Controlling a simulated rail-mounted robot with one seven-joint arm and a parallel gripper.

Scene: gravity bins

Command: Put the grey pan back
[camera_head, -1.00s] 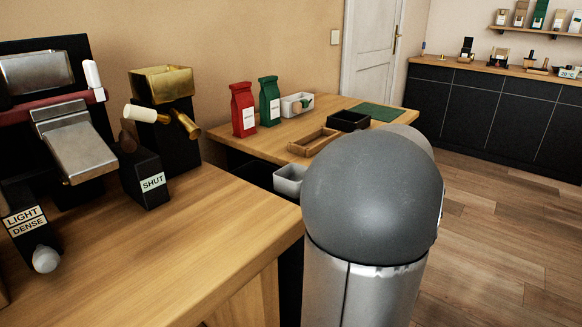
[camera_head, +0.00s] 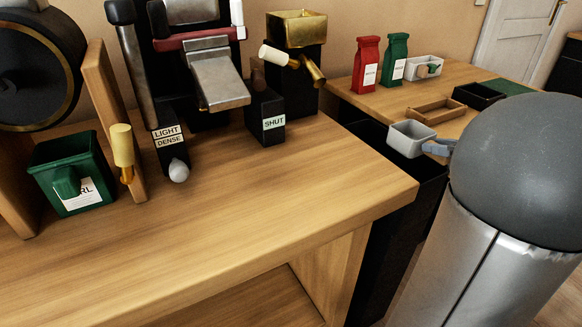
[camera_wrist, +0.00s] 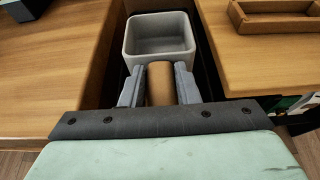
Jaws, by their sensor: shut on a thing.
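The grey pan (camera_head: 412,138) is an open square tub, upright and apparently empty, held over the dark gap between the two wooden counters. My gripper (camera_wrist: 160,74) is shut on its tan round handle (camera_wrist: 160,88), with one finger on each side. The pan's grey walls (camera_wrist: 160,50) lie just beyond the fingertips in the wrist view. In the head view the gripper (camera_head: 439,148) shows at the pan's right side, and my arm's grey dome hides most of the wrist.
The near counter (camera_head: 270,205) has a wide clear front. On it stand a black block marked SHUT (camera_head: 267,117), a LIGHT/DENSE block (camera_head: 168,138), a metal chute (camera_head: 215,80), a brass hopper (camera_head: 297,28) and a green bin (camera_head: 72,175). A wooden tray (camera_head: 437,110) sits on the far counter.

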